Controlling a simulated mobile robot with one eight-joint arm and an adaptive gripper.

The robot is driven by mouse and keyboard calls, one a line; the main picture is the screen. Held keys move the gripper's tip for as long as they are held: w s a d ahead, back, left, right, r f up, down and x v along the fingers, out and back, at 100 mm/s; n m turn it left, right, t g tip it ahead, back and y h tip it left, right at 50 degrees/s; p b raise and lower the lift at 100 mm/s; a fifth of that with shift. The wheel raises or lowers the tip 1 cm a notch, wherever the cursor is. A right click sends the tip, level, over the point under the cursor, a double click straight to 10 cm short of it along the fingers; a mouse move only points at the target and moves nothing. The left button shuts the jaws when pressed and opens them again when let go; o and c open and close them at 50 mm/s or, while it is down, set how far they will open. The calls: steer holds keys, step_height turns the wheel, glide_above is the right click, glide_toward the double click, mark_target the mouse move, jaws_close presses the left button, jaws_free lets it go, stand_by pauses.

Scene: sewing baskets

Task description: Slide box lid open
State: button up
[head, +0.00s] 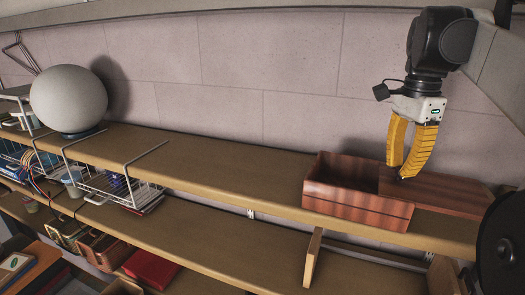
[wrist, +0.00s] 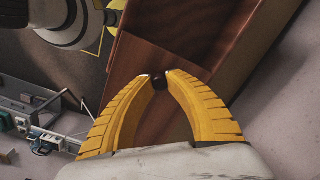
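A red-brown wooden box (head: 357,209) stands on the upper shelf at the right in the head view. The left part of its top is open and shows a dark inside. Its flat lid (head: 440,195) sticks out past the right end of the box. My gripper (head: 399,171), with yellow fingers, points down at the lid. In the wrist view, the fingertips (wrist: 159,76) close around a small dark knob (wrist: 158,83) on the lid (wrist: 145,60). The knob fills the gap between the tips. In the head view the fingers hide the knob.
The upper shelf (head: 235,165) is bare left of the box. Wire baskets (head: 115,185) and a pale sphere (head: 68,100) stand farther left. A wall (head: 230,60) runs close behind. A lower shelf (head: 225,240) lies beneath. A dark round object (head: 502,240) is at the right edge.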

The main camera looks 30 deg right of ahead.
steer(key=o, duration=0.4)
step_height(320, 180, up, 12)
stand_by(0.4)
stand_by(0.5)
